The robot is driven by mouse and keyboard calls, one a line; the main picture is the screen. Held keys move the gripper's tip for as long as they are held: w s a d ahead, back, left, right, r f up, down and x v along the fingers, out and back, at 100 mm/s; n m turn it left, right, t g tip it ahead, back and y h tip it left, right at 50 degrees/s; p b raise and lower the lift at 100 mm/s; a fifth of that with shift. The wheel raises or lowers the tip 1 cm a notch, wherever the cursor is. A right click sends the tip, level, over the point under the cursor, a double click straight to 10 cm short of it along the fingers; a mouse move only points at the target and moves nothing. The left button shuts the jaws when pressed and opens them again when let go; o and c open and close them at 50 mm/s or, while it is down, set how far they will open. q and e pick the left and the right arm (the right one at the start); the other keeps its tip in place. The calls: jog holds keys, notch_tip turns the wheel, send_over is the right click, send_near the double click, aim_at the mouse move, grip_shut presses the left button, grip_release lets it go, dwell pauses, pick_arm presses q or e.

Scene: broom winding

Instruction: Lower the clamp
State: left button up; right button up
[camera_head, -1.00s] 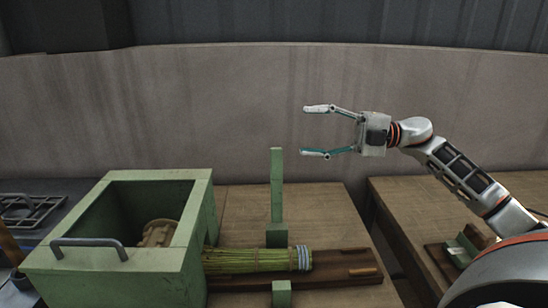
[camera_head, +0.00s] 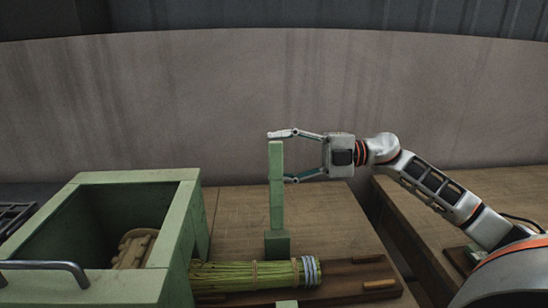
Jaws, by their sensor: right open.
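The green clamp arm (camera_head: 276,186) stands upright on its green block (camera_head: 277,244), behind the broom bundle. My right gripper (camera_head: 284,157) is open and comes in from the right at the height of the clamp arm's upper half. One fingertip shows at the top of the arm and the other at its right side lower down. I cannot tell whether they touch it. The bundle of green broom straw (camera_head: 250,273) lies under the raised arm, bound with a pale band at its right end. My left gripper is out of view.
A green open-topped box (camera_head: 190,225) with a grey handle (camera_head: 45,267) and a wooden roller (camera_head: 134,250) inside stands at the left. A dark wooden board (camera_head: 350,279) lies under the bundle. A second wooden table is at the right, past a gap.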

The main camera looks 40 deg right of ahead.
jog(key=shift+w+a, duration=0.3)
jog(key=shift+a, duration=0.1)
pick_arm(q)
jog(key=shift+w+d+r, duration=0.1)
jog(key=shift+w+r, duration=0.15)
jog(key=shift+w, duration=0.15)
pick_arm(e)
jog(key=c, duration=1.6)
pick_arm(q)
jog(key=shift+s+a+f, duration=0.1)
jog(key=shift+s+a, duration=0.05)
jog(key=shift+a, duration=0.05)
pick_arm(e)
jog(key=shift+a, duration=0.1)
